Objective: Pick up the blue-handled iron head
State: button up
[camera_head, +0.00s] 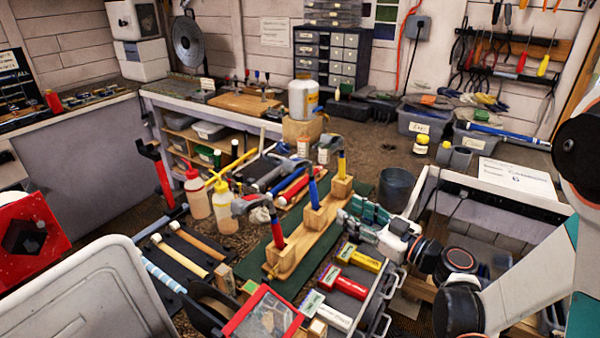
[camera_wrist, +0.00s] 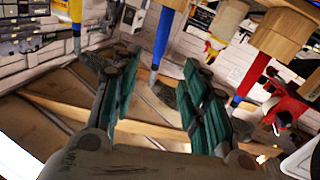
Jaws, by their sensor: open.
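The blue-handled iron head (camera_head: 314,190) stands upright in the middle of a wooden block (camera_head: 296,254), between a red-handled one (camera_head: 277,230) and a yellow-handled one (camera_head: 341,164). My gripper (camera_head: 366,214) is open and empty, just right of the block, its teal fingers pointing toward the blue handle. In the wrist view the blue handle (camera_wrist: 161,38) appears beyond and between the spread fingertips of my gripper (camera_wrist: 160,72), and its grey head (camera_wrist: 165,95) shows lower down. No contact is visible. The yellow handle (camera_wrist: 76,10) is at the left and the red handle (camera_wrist: 254,72) at the right.
A green mat (camera_head: 248,262) lies under the block. Several boxed grips (camera_head: 358,260) lie in front of my gripper, and a dark bucket (camera_head: 397,186) stands behind it. Squeeze bottles (camera_head: 226,207) and a row of tools (camera_head: 272,175) crowd the left side.

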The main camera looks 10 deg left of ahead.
aim_at(316, 194)
jog(key=b+x, duration=0.1)
jog(key=x, duration=0.7)
jog(key=shift+w+a, duration=0.15)
jog(key=shift+a, duration=0.1)
jog(key=shift+w+a+f+b, duration=0.25)
jog(key=shift+w+a+b, duration=0.05)
jog(key=shift+a+b, duration=0.2)
jog(key=b+x, duration=0.1)
jog(key=x, duration=0.3)
jog(key=shift+f, duration=0.2)
jog(key=shift+r, duration=0.1)
grip_shut()
